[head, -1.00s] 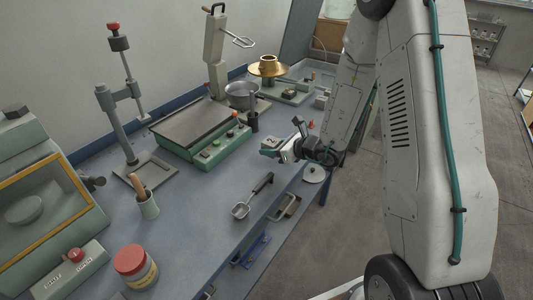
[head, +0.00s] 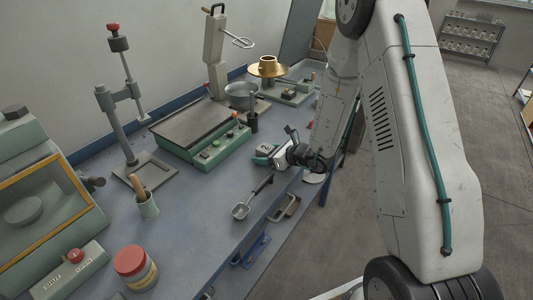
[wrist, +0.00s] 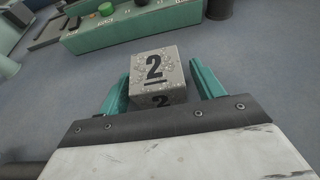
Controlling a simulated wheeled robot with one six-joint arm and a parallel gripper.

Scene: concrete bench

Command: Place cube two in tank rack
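Cube two (wrist: 158,68) is a speckled grey cube with a black, underlined 2 on its top and another 2 on the side facing me. It sits between the two teal fingers of my gripper (wrist: 160,76) in the wrist view. In the head view my gripper (head: 266,153) is low over the bench's right edge, and the cube is hard to make out there. I cannot pick out the tank rack in either view.
A green hot plate unit (head: 213,148) stands just behind my gripper. A small square scoop (head: 242,210) with a dark handle lies in front of it. A metal pot (head: 241,95), a brass dish (head: 268,68) and a green cup (head: 147,205) stand on the bench (head: 195,225).

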